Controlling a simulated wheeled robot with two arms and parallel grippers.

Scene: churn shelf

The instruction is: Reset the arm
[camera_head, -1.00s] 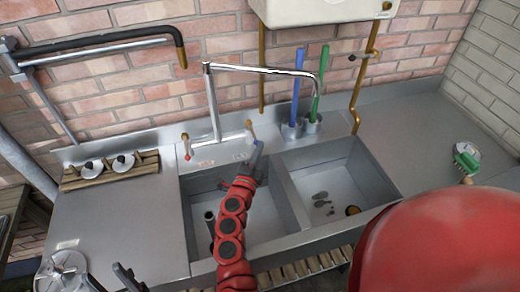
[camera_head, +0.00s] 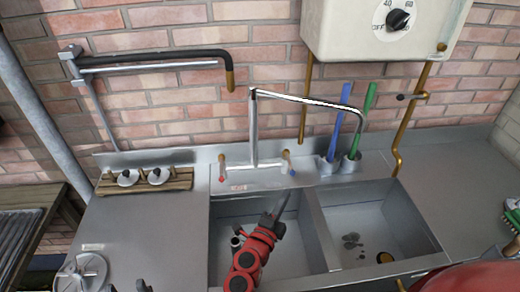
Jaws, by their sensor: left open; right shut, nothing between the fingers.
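My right arm, with red joints, reaches up from the bottom middle. Its dark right gripper (camera_head: 282,203) is shut, with nothing between the fingers, and appears over the left sink basin (camera_head: 225,208). My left gripper (camera_head: 126,287) shows only as dark fingertips at the bottom edge, spread apart and empty; the rest is out of frame.
A chrome tap (camera_head: 254,130) stands behind the basins. A blue brush (camera_head: 338,120) and a green brush (camera_head: 365,118) stand in holders behind the right basin (camera_head: 385,225). A wooden rack (camera_head: 145,181) sits on the left counter, with a metal strainer-like part (camera_head: 82,275) nearer.

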